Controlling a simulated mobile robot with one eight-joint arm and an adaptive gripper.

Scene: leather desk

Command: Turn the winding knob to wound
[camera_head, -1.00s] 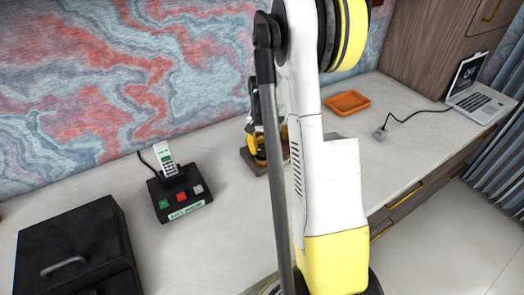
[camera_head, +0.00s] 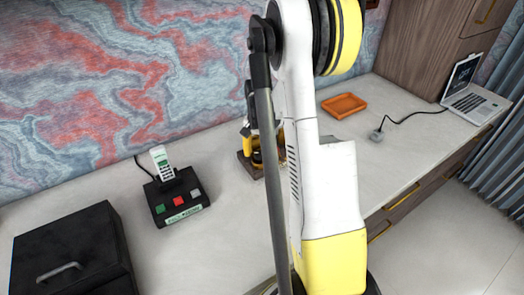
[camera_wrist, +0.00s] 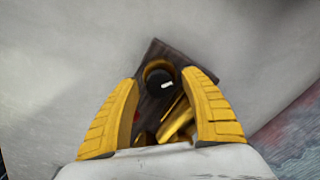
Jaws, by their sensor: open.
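A small brass device on a dark wooden base (camera_head: 243,166) stands on the desk, partly hidden behind my arm in the head view. In the wrist view its dark base (camera_wrist: 152,52) is tilted in the picture. A round black knob (camera_wrist: 157,83) with a short white mark sits in a brass ring there. My gripper (camera_wrist: 160,78) is open, with one yellow finger on each side of the knob and visible gaps to it. I cannot tell how far above the knob the fingertips are. Lower brass parts are partly hidden by my gripper.
A black button box (camera_head: 180,198) with a phone-like handset (camera_head: 162,160) stands left of the device. A black case (camera_head: 70,240) is at the front left. An orange tray (camera_head: 344,104) and a laptop (camera_head: 472,104) are to the right.

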